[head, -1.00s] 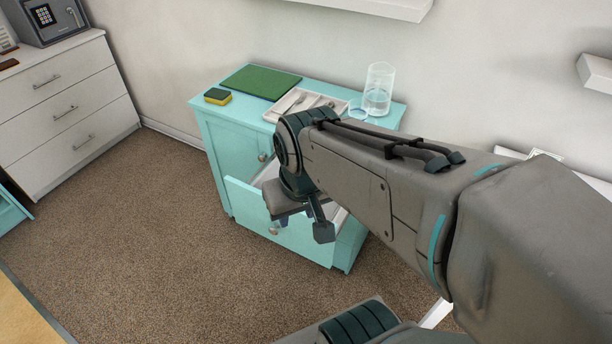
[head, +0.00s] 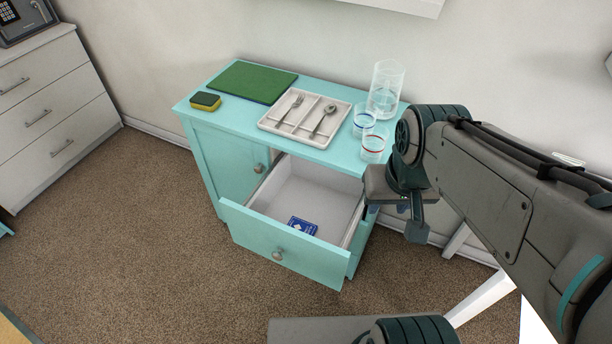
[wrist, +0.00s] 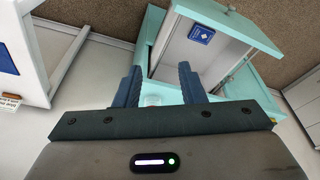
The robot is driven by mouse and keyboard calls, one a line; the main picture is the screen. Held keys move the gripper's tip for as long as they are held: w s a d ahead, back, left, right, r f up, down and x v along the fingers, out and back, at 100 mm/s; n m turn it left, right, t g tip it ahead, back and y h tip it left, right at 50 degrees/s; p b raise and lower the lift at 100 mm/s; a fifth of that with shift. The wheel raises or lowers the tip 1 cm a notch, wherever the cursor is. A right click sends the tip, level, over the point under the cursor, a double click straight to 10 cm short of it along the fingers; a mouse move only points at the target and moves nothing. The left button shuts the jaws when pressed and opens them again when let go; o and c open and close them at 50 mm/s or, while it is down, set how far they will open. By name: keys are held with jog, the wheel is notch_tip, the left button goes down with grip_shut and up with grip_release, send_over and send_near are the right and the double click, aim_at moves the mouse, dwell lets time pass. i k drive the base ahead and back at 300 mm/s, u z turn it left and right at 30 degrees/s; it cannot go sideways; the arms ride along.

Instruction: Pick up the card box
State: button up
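The card box is a small blue box (head: 302,226) with a white mark. It lies flat on the floor of the open drawer (head: 325,196), near the drawer's front panel. It also shows in the wrist view (wrist: 201,34), upper right of centre. My gripper (wrist: 158,72) is open in the wrist view, with two dark blue fingers spread apart and nothing between them. In the head view my wrist hangs to the right of the open drawer, apart from the card box, and the fingers are mostly hidden there.
On the turquoise cabinet (head: 225,128) stand a cutlery tray (head: 268,123), a green board (head: 252,82), a sponge (head: 205,101), a clear pitcher (head: 386,88) and two glasses (head: 373,146). The drawer sticks out over open carpet (head: 150,235). A white drawer unit (head: 50,115) stands at left.

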aim_at(297, 224)
jog(key=i, duration=0.1)
jog(key=u, duration=0.6)
jog(key=k, duration=0.5)
jog(key=z, duration=0.55)
jog(key=i, duration=0.75)
jog(key=u, duration=0.85)
